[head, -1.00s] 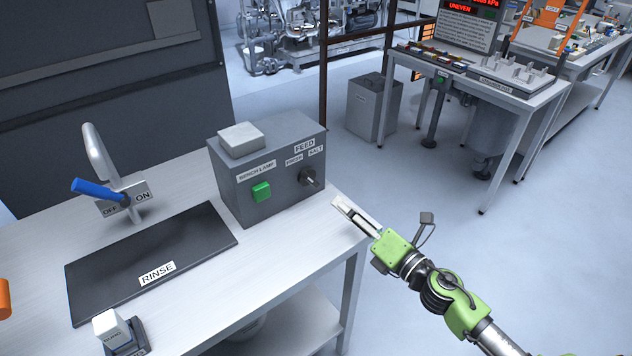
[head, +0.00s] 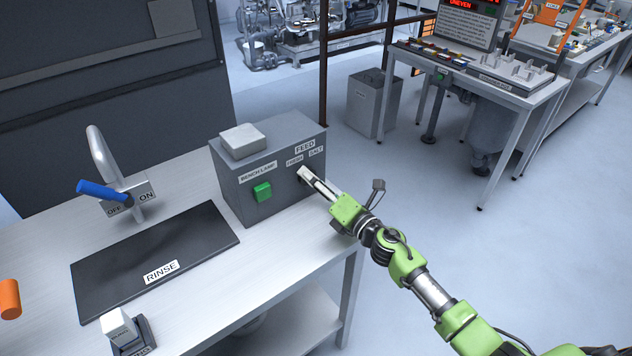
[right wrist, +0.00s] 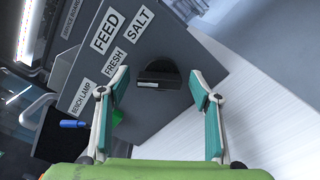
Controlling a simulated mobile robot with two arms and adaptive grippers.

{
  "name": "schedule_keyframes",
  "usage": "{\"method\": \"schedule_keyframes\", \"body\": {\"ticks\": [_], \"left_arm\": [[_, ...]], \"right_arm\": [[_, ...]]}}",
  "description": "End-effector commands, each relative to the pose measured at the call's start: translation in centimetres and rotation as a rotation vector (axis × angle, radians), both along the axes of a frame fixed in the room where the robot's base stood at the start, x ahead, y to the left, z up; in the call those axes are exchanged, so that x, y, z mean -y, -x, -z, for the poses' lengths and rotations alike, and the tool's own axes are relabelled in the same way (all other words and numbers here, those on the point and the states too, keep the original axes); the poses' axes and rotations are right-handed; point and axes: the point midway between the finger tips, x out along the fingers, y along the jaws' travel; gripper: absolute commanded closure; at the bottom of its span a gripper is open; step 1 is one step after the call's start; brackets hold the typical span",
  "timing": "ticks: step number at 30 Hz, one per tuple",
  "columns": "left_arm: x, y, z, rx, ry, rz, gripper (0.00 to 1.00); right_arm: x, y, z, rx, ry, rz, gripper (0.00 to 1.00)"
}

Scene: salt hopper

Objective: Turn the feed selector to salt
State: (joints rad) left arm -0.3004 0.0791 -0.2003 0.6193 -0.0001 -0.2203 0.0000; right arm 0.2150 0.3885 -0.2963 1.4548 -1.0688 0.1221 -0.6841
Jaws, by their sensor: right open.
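The feed selector is a dark knob on the front of a grey box (head: 232,185), below the FEED, FRESH and SALT labels. In the right wrist view the knob (right wrist: 158,76) shows a bar-shaped grip with a pale mark at its left end, on the FRESH side. My right gripper (head: 307,177) is at the knob in the head view and hides most of it. In the right wrist view its fingers (right wrist: 160,90) are open, one on each side of the knob and apart from it. My left gripper is not in view.
A green bench lamp button (head: 262,192) is left of the selector on the same face. The rinse mat (head: 110,270), the tap with its blue lever (head: 102,191) and an orange cup (head: 9,299) are farther left. Open floor lies to the right.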

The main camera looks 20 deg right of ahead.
Motion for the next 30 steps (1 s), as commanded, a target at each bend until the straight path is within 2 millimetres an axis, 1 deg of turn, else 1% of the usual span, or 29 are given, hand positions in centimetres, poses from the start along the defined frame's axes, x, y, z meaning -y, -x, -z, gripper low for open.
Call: {"method": "schedule_keyframes", "body": {"ticks": [4,5,6,8,9,20,26,30], "left_arm": [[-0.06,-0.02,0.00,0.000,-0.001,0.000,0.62],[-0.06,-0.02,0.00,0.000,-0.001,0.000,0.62],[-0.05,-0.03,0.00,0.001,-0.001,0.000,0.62],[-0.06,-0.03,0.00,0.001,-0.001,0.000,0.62],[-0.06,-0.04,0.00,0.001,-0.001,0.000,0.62],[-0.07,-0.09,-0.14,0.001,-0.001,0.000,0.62],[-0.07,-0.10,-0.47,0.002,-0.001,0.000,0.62],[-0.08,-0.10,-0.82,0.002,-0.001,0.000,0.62]], "right_arm": [[-0.01,0.01,0.00,0.000,0.000,0.000,0.42],[-0.01,0.02,0.00,0.000,0.000,0.000,0.44],[0.00,0.02,-0.01,0.000,0.000,0.000,0.55],[0.00,0.03,-0.01,0.000,0.000,0.000,0.70],[0.01,0.03,0.00,0.000,0.000,0.000,0.80],[0.06,0.03,-0.03,-0.010,-0.028,0.000,0.80],[0.11,0.01,-0.05,-0.044,-0.118,0.001,0.80],[0.15,0.00,-0.08,-0.081,-0.222,0.000,0.80]]}}
